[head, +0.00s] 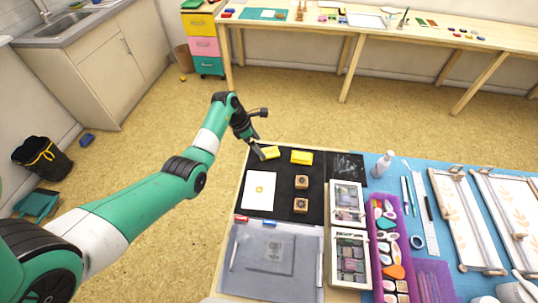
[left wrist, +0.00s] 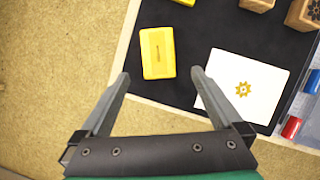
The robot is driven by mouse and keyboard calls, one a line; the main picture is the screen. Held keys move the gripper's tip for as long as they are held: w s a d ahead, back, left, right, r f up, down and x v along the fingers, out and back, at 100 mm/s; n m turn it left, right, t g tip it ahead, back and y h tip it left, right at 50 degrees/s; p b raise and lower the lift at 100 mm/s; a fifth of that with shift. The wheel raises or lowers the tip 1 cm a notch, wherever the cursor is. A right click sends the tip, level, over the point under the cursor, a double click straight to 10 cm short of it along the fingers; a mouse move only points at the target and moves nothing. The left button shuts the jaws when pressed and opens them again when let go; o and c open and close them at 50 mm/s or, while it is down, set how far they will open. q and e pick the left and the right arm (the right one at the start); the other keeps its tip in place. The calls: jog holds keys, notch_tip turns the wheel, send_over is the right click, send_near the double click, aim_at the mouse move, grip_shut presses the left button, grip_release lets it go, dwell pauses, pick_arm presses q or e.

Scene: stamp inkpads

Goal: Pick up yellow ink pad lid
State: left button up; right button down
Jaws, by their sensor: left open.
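Two yellow rectangular pieces lie on the black mat near its far edge. The left yellow piece (head: 271,153) is close to my left gripper (head: 259,151); the other yellow piece (head: 302,157) lies just to its right. I cannot tell for sure which is the ink pad lid. In the left wrist view, the nearer yellow piece (left wrist: 157,53) lies just beyond the fingertips, roughly in line with the gap. My left gripper (left wrist: 161,76) is open and empty. Part of the other yellow piece (left wrist: 185,2) shows at the top edge. My right gripper is not in view.
A white card (head: 259,191) with a yellow gear print lies on the black mat (head: 285,177), beside two wooden stamps (head: 301,182). Red and blue small pieces lie at the mat's near edge. Trays and a purple paint box (head: 390,240) stand to the right.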

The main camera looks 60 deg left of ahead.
aim_at(266, 152)
pick_arm(q)
jog(key=b+x, duration=0.3)
jog(key=x, duration=0.2)
jog(key=shift+w, duration=0.15)
jog(key=shift+r, duration=0.1)
jog(key=c, duration=1.4)
